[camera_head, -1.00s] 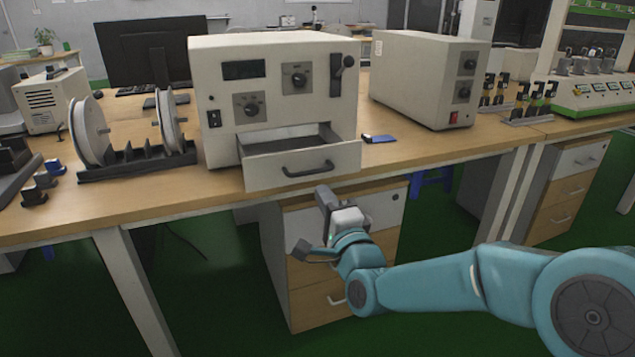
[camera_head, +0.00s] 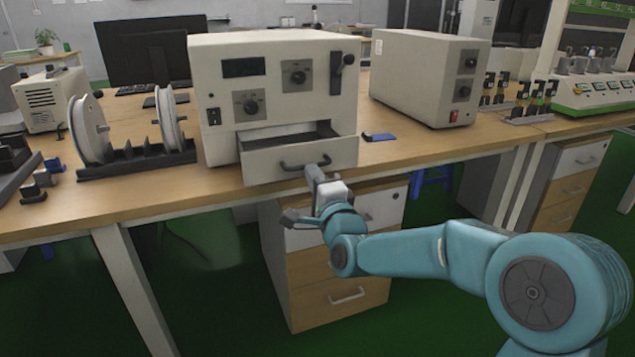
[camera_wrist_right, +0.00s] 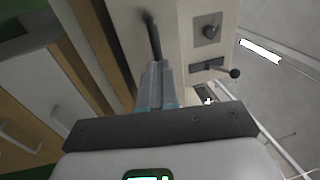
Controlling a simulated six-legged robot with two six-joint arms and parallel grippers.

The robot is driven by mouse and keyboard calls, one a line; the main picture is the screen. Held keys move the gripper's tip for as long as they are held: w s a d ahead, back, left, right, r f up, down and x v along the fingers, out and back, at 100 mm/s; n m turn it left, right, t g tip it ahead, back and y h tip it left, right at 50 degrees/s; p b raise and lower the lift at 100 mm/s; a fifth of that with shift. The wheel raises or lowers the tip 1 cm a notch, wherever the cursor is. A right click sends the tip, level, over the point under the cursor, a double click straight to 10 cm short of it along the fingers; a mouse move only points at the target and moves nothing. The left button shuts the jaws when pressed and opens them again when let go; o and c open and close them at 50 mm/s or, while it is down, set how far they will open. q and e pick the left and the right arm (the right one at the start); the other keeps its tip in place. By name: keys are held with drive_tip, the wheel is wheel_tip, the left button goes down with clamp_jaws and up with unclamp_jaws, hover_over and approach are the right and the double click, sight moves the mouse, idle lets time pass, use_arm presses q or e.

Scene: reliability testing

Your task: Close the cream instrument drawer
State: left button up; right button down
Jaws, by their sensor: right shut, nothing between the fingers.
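The cream instrument (camera_head: 222,95) stands on the wooden bench, and its drawer (camera_head: 268,168) sticks out part-way at the lower front. A dark bar handle (camera_head: 290,167) crosses the drawer front. My right gripper (camera_head: 313,174) is shut and empty, at the right part of the drawer front beside the handle. In the right wrist view the closed fingers (camera_wrist_right: 158,78) point at the drawer front, close to the handle (camera_wrist_right: 152,36); I cannot tell for sure whether they touch. My left gripper is not in view.
A second cream box (camera_head: 415,80) stands to the right, with a small blue item (camera_head: 378,137) between it and the drawer. A rack with white discs (camera_head: 135,160) is on the left. A drawer cabinet (camera_head: 335,290) stands under the bench, below my right gripper.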

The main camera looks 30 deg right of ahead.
sight(303, 163)
drive_tip(key=x, duration=0.2)
drive_tip(key=f+x, duration=0.1)
drive_tip(key=x, duration=0.2)
drive_tip(key=shift+w+b, duration=0.35)
drive_tip(key=x, duration=0.2)
drive_tip(key=f+x, duration=0.1)
drive_tip(key=x, duration=0.4)
drive_tip(key=shift+w+d+f+p, duration=0.1)
drive_tip(key=shift+w+f+p, duration=0.05)
drive_tip(key=shift+p, duration=0.25)
drive_tip(key=shift+w+d, duration=0.15)
drive_tip(key=shift+w, duration=0.35)
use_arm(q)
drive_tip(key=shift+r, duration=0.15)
use_arm(e)
drive_tip(key=shift+r, duration=0.4)
drive_tip(key=shift+s, duration=0.1)
drive_tip(key=shift+s+f, duration=0.15)
drive_tip(key=shift+f, duration=0.2)
use_arm(q)
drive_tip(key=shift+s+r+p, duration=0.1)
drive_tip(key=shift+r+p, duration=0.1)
drive_tip(key=shift+p, duration=0.3)
use_arm(e)
drive_tip(key=v, duration=1.6)
